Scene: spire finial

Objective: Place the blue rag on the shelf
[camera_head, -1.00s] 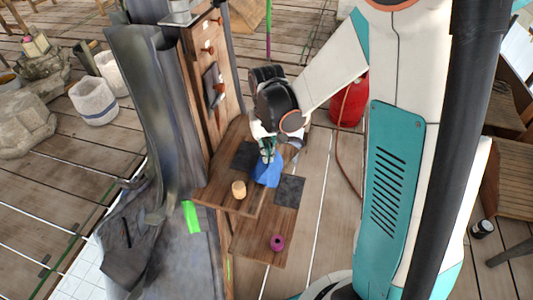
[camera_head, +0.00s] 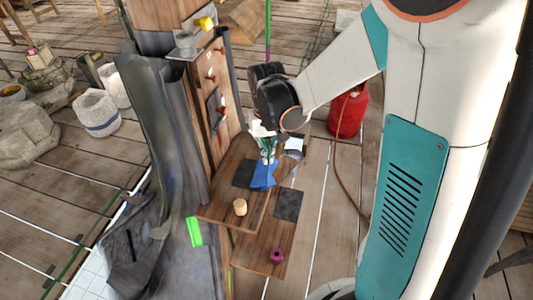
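The blue rag (camera_head: 263,175) hangs under my gripper (camera_head: 267,158), over the upper wooden shelf (camera_head: 225,214). The fingertips meet at the top of the rag, and the cloth spreads below them. The fingers look shut on it. The rag's lower part is at or just above the boards; I cannot tell if it touches. A dark square (camera_head: 243,173) lies on the shelf to the left of the rag. A second dark square (camera_head: 287,205) lies on the lower shelf (camera_head: 250,258), to the right.
A small tan cylinder (camera_head: 240,207) stands on the upper shelf. A purple ring (camera_head: 277,255) sits on the lower shelf. A wooden panel with pegs (camera_head: 212,85) rises behind. A red gas bottle (camera_head: 347,112) stands to the right.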

